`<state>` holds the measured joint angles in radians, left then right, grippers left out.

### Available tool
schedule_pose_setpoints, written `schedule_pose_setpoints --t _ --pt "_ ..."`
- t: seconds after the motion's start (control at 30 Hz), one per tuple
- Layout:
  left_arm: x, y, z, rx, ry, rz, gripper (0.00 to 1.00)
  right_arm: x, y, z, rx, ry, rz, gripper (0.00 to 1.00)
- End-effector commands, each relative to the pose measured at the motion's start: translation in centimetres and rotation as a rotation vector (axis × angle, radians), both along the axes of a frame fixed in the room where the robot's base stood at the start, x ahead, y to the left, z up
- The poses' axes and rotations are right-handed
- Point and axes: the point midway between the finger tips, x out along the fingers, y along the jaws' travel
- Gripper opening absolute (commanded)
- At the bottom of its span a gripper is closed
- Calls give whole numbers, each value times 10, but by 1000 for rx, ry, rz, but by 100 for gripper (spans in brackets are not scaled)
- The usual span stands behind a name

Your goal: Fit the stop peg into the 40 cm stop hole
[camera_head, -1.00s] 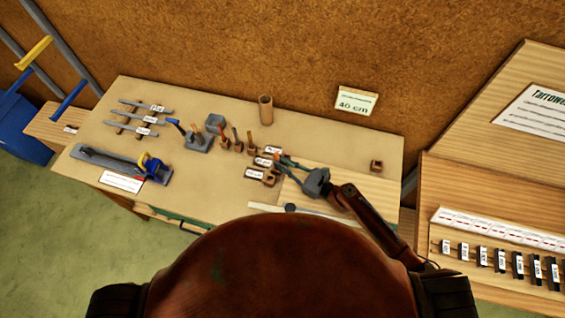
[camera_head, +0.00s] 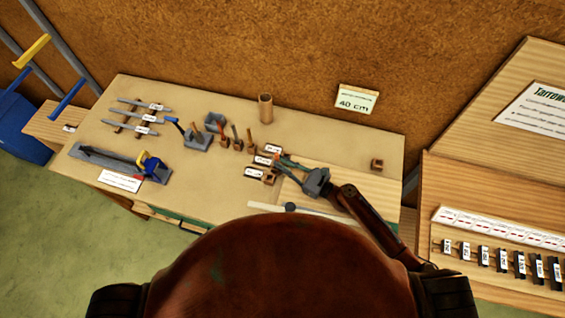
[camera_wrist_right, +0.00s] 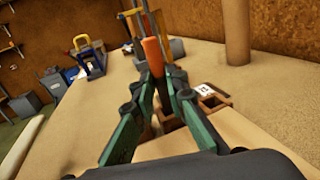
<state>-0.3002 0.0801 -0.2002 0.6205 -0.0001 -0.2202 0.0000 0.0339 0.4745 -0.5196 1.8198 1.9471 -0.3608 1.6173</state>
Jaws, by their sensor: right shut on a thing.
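My right gripper (camera_head: 283,164) is over the bench, by the small labelled brown blocks (camera_head: 253,172). Its green fingers (camera_wrist_right: 160,84) are shut on a small piece, which I take for the stop peg. The fingers hide most of it, and its shape cannot be made out. An orange upright handle (camera_wrist_right: 152,56) shows beyond the fingertips in the right wrist view. The 40 cm card (camera_head: 357,99) is at the back of the bench. A pale board (camera_head: 350,188) lies under and right of the gripper. I cannot make out the stop hole. My left gripper is not in view.
Several upright handled tools (camera_head: 237,142) stand left of the gripper. A brown tube (camera_head: 265,108) stands at the back. A blue and yellow tool (camera_head: 150,166) is at the left. A pale strip (camera_head: 320,212) lies along the front. A small brown block (camera_head: 376,164) sits at the right.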

Motion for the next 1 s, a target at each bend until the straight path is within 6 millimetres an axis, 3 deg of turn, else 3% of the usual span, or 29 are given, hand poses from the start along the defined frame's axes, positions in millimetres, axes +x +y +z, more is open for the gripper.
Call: schedule_pose_setpoints --t 1.0 --pt "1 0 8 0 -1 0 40 0 0 7 1 0 0 0"
